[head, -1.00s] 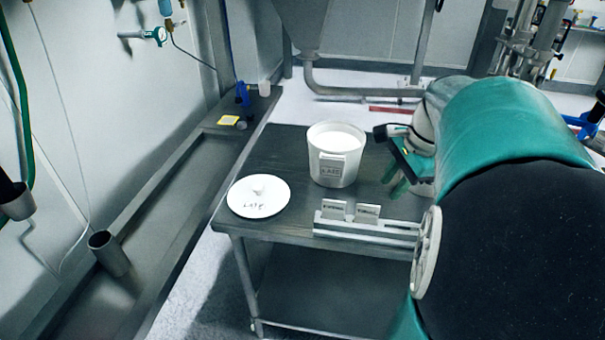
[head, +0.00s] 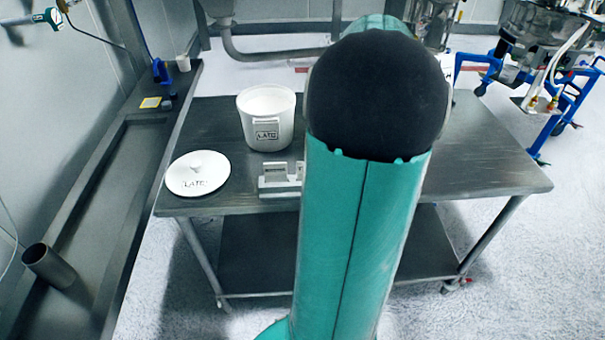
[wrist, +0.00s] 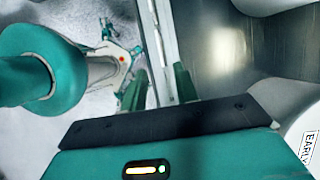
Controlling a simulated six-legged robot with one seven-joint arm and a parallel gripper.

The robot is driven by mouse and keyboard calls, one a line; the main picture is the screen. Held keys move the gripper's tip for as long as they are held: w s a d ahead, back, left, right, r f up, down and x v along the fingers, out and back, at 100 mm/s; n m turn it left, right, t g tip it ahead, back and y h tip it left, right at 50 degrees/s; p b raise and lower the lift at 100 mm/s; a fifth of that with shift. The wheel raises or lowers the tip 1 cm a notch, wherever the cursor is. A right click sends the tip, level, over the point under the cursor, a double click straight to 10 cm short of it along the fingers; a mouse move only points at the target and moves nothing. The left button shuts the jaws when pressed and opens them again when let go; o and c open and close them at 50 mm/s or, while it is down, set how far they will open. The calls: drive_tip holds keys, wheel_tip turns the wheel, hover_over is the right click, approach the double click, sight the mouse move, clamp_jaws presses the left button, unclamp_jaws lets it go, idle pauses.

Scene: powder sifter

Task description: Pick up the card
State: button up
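Two small white cards stand upright in a pale holder (head: 279,188) near the table's front edge in the head view. The left card (head: 274,171) shows fully; the right card (head: 300,171) is partly hidden by my arm. Their print is too small to read. My gripper is hidden behind my arm in the head view. In the wrist view my gripper (wrist: 158,86) has its two green fingers apart, with nothing seen held between them. They point along a pale metal edge. I cannot make out a card in the wrist view.
The metal table (head: 480,170) holds a white bucket (head: 266,118) labelled LATE and its round lid (head: 198,174). In the wrist view a white container (wrist: 285,115) labelled EARLY is close on the right. The table's right part is clear.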

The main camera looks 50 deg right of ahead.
drive_tip(key=x, duration=0.5)
drive_tip(key=shift+s+f, duration=0.1)
drive_tip(key=shift+f, duration=0.35)
drive_tip(key=x, duration=0.5)
drive_tip(key=shift+w+a+r, duration=0.1)
drive_tip(key=shift+w, duration=0.1)
clamp_jaws()
